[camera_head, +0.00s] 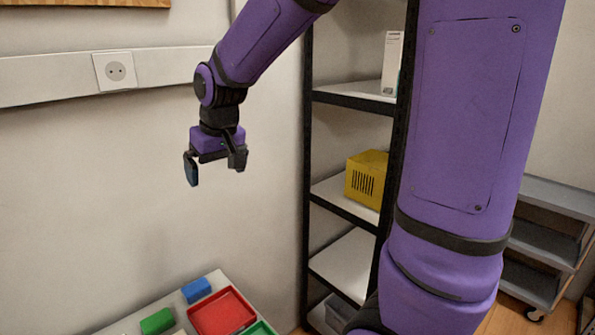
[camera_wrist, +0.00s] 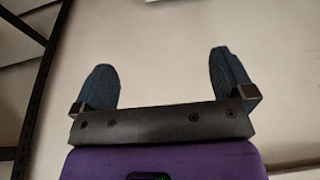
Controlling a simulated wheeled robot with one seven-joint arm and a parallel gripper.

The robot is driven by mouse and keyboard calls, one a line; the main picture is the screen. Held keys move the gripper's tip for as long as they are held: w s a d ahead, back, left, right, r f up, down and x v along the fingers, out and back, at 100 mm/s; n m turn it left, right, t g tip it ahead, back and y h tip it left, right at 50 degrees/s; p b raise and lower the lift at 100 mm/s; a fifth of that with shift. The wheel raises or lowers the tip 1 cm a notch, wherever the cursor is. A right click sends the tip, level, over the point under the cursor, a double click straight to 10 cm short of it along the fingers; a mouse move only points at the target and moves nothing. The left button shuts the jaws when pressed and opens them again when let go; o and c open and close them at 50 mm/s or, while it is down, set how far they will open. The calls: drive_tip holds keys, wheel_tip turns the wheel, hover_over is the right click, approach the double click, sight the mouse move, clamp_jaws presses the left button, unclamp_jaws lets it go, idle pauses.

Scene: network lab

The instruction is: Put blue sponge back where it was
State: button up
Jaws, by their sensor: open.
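The blue sponge (camera_head: 197,290) appears as a small blue block on the light table (camera_head: 207,276) at the bottom of the head view, behind and left of a red tray (camera_head: 222,313). My gripper (camera_head: 215,175) hangs in the air in front of the wall, well above the table and apart from the blue block. Its two fingers are spread with nothing between them. In the wrist view my gripper (camera_wrist: 165,85) is also open and empty, with only pale wall beyond it. The blue block does not show in the wrist view.
A green block (camera_head: 157,321) lies left of the red tray, and a green tray (camera_head: 260,328) is partly cut off at the right. A black-framed shelf holds a yellow box (camera_head: 367,179) and a white box (camera_head: 391,63). A grey cart (camera_head: 553,225) stands at the right.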

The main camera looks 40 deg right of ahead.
drive_tip(key=s+d+r+t, duration=0.1)
drive_tip(key=s+r, duration=0.2)
drive_tip(key=s, duration=0.8)
drive_tip(key=s+d+r+t, duration=0.1)
drive_tip(key=s+r, duration=0.2)
drive_tip(key=s, duration=0.8)
drive_tip(key=shift+d, duration=0.15)
